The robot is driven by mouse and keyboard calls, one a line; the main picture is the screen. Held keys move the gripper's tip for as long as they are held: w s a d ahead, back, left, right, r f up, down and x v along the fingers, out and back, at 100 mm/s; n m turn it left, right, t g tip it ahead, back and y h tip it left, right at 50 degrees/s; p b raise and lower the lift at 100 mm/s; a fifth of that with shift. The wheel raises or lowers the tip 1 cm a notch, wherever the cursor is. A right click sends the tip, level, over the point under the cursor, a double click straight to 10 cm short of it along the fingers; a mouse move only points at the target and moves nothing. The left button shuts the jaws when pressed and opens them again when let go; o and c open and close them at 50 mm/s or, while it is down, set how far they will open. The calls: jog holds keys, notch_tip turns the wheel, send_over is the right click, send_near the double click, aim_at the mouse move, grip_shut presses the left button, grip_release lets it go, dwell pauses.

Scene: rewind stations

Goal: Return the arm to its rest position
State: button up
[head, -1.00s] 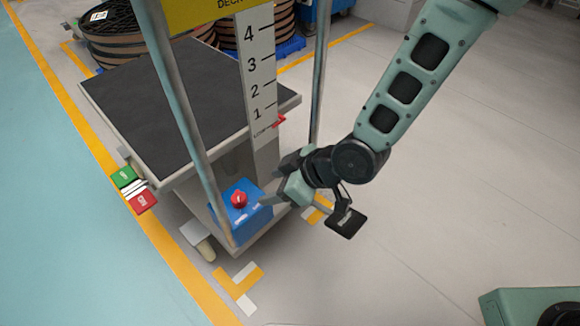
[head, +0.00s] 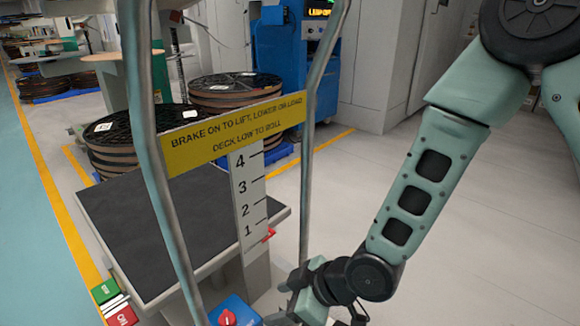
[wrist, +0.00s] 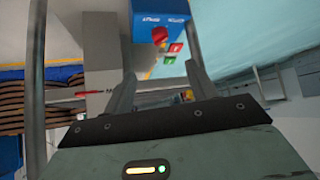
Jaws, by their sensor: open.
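My gripper shows in the wrist view (wrist: 160,90), its two grey fingers apart with nothing between them. In the head view my arm reaches down from the upper right, and its end is beside the lift cart, partly cut off by the bottom edge. The blue control box (head: 234,312) with a red knob (head: 227,318) is left of the gripper, apart from it. The box also shows beyond the fingers in the wrist view (wrist: 172,22).
The cart's dark deck (head: 150,225) stands between metal posts under a yellow sign (head: 235,133). Large reels (head: 235,92) and a blue machine (head: 290,60) stand behind. Grey floor at the right (head: 480,230) is clear.

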jog(key=s+d+r+m+g+h+p, duration=0.15)
jog(key=s+d+r+m+h, duration=0.25)
jog(key=s+d+r, duration=0.5)
jog(key=s+d+r+m+g+h+p, duration=0.1)
jog(key=s+d+r+m+h+p, duration=0.3)
jog(key=d+r, duration=0.55)
notch_tip(320, 180, up, 39)
jog(key=a+n+p, duration=0.1)
jog(key=a+p, duration=0.1)
jog(key=p, duration=3.5)
jog(key=shift+s+a+r, duration=0.2)
jog(key=shift+s+a, duration=0.05)
jog(key=shift+s, duration=0.05)
